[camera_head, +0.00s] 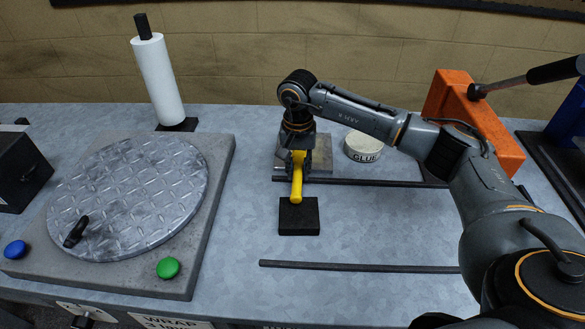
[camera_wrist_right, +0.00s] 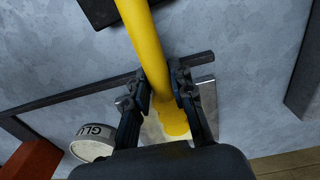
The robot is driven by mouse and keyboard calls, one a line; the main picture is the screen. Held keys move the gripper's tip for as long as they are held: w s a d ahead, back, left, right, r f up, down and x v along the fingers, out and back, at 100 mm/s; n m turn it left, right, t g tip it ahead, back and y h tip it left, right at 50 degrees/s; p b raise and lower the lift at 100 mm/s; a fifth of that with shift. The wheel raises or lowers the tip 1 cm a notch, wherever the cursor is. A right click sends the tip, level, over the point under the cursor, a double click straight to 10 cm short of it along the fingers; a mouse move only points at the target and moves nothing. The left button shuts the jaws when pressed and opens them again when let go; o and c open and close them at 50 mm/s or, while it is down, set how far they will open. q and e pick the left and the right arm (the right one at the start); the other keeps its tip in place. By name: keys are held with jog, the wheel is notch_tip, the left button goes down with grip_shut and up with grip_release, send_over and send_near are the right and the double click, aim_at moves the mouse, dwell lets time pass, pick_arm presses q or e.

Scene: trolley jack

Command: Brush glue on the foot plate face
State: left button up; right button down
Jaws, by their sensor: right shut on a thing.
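My right gripper (camera_head: 298,163) is shut on a yellow handle (camera_head: 296,190), probably the brush. The handle also shows in the right wrist view (camera_wrist_right: 146,35), running between the fingers (camera_wrist_right: 158,86). No bristles can be made out. A grey metal plate (camera_head: 321,152), possibly the foot plate, lies behind and partly under the gripper; part of it shows in the right wrist view (camera_wrist_right: 207,98). Whether the brush touches it I cannot tell. The round white tin marked GLUE (camera_head: 363,148) stands right of the gripper, apart from it. My left gripper is out of view.
A black block (camera_head: 299,217) lies in front of the gripper. Two dark bars (camera_head: 360,266) (camera_head: 375,182) lie on the table. A round tread-plate turntable (camera_head: 130,195) is at left, with a white roll (camera_head: 158,82) behind it. An orange jack part (camera_head: 475,122) stands at right.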

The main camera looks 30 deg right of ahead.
jog(key=shift+s+d, duration=0.35)
jog(key=shift+d, duration=0.2)
jog(key=shift+s+d, duration=0.3)
jog(key=shift+d, duration=0.25)
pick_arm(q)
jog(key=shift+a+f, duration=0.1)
pick_arm(e)
jog(key=shift+d, duration=0.1)
